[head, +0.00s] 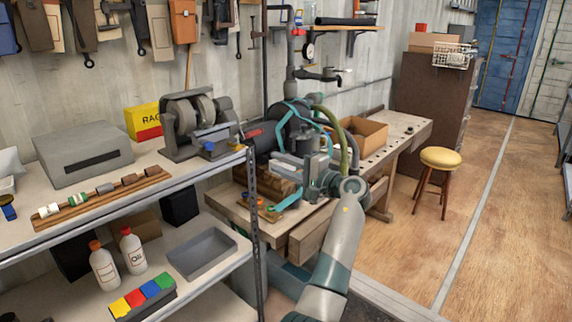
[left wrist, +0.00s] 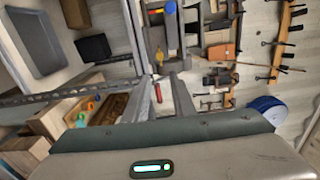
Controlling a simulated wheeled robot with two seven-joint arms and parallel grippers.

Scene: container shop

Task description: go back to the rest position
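My left arm rises from the bottom centre of the head view. My left gripper (head: 304,152) is in front of the workbench machinery, near the end of the shelf, and its fingers are partly lost against the clutter there. In the left wrist view the two grey fingers of my left gripper (left wrist: 163,84) stand apart with a clear gap. Nothing is held between them. A small red item (left wrist: 158,92) shows in the gap, seemingly beyond the fingers. My right gripper is in neither view.
A metal shelf (head: 252,215) stands close at left, with a grey tray (head: 203,254), oil bottles (head: 132,252) and a bench grinder (head: 190,122). The workbench (head: 412,132) holds a cardboard box (head: 362,136). A yellow-topped stool (head: 447,159) stands at right; the wooden floor beyond is clear.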

